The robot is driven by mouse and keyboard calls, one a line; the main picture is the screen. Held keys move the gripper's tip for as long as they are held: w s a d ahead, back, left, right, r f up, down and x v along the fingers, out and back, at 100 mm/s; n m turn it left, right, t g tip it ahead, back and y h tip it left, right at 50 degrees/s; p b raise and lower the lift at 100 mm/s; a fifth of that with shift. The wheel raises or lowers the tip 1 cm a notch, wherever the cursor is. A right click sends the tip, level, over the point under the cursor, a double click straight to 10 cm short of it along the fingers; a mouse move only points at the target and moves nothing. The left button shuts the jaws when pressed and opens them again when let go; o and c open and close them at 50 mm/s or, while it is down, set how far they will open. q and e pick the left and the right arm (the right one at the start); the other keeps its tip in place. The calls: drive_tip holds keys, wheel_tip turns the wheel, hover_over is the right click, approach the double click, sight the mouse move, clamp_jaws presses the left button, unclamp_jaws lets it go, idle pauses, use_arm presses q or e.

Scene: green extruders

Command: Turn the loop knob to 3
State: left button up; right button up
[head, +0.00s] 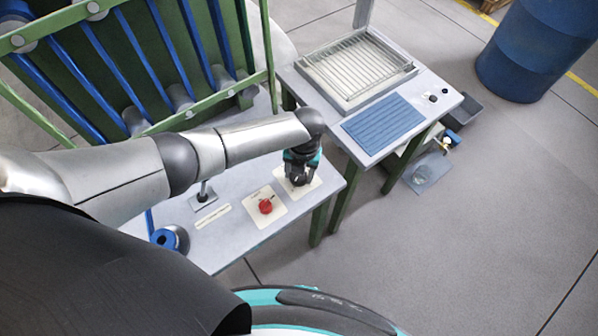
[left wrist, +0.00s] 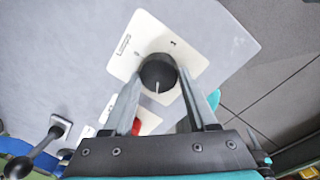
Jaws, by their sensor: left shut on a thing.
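The loop knob (left wrist: 158,74) is black and round with a white pointer line. It sits on a white plate (left wrist: 128,58) with small markings, one of them a 1 near the top. The pointer line runs toward the bottom of the left wrist view. My left gripper (head: 298,179) is over this plate at the table's right end, and its two fingers (left wrist: 160,95) are shut on the knob's sides. In the head view the gripper hides the knob, and only the plate's edge (head: 311,186) shows. My right gripper is not in view.
A red knob (head: 265,206) on its own white plate is close beside, with a lever (head: 204,193) further left. Another table with a wire-rack tray (head: 358,70) and a blue ribbed mat (head: 384,124) stands at the right. A blue barrel (head: 535,50) stands on the floor behind.

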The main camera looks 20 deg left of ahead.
sight(303, 177)
use_arm(q)
drive_tip(key=o, duration=1.4)
drive_tip(key=shift+c, duration=0.2)
drive_tip(key=shift+r, duration=0.6)
wheel_tip(303, 177, up, 14)
drive_tip(key=d+p, duration=0.1)
drive_tip(key=p, duration=0.2)
